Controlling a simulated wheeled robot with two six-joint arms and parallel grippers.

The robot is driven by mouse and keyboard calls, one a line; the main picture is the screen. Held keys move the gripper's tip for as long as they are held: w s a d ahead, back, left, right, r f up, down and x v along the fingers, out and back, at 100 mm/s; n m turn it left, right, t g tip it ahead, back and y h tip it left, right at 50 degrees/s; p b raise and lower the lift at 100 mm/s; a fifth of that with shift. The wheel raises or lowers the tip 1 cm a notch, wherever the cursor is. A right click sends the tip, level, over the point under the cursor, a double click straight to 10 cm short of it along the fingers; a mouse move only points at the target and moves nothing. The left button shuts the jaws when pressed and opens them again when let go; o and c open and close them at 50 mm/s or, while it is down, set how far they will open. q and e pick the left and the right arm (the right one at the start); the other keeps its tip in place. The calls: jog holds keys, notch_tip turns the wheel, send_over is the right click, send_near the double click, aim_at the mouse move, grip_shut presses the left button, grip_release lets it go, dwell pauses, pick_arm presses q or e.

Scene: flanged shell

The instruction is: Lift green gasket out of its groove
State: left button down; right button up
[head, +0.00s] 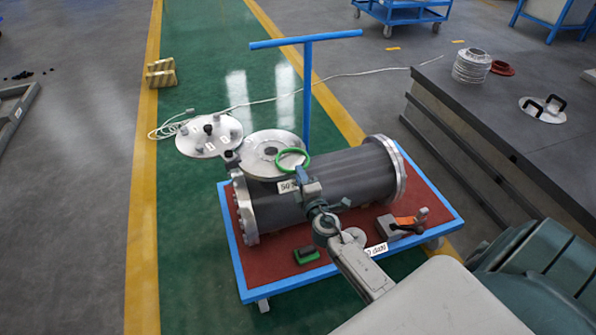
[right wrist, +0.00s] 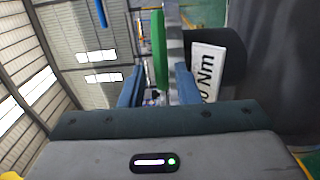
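The green gasket (head: 308,158) is a thin ring at the right side of the round metal flange (head: 253,147) on top of the grey shell (head: 345,178). In the head view it sits off the flange's centre and overlaps its right rim. My right gripper (head: 300,178) is just in front of the gasket. In the right wrist view, the gasket (right wrist: 158,48) is a green band seen edge-on, close beside a grey metal edge (right wrist: 174,40). The gripper's fingers (right wrist: 158,88) are apart, with space on the gasket's left side. Whether they touch it is unclear. My left gripper is out of view.
The shell lies on a red-topped blue cart (head: 235,247). A round cover with knobs (head: 208,136) is left of the flange. A blue T-handle (head: 307,85) rises behind. An orange-and-grey tool (head: 403,222) and a small green block (head: 306,254) lie in front.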

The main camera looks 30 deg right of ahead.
jog(key=shift+w+d, duration=0.15)
jog(key=shift+w, duration=0.45)
grip_shut()
notch_tip(320, 180, up, 3)
jog(key=shift+f+p, duration=0.1)
jog(key=shift+p, duration=1.1)
jog(key=shift+f, duration=0.1)
jog(key=s+a+r+p, duration=0.1)
jog(key=s+r, duration=0.1)
jog(key=s, duration=0.4)
jog(key=s+a+r+p, duration=0.1)
jog(key=s+a+r, duration=0.1)
jog(key=s, duration=0.5)
jog(key=shift+s+a+r, duration=0.15)
jog(key=shift+s+r, duration=0.15)
jog(key=shift+r, duration=0.2)
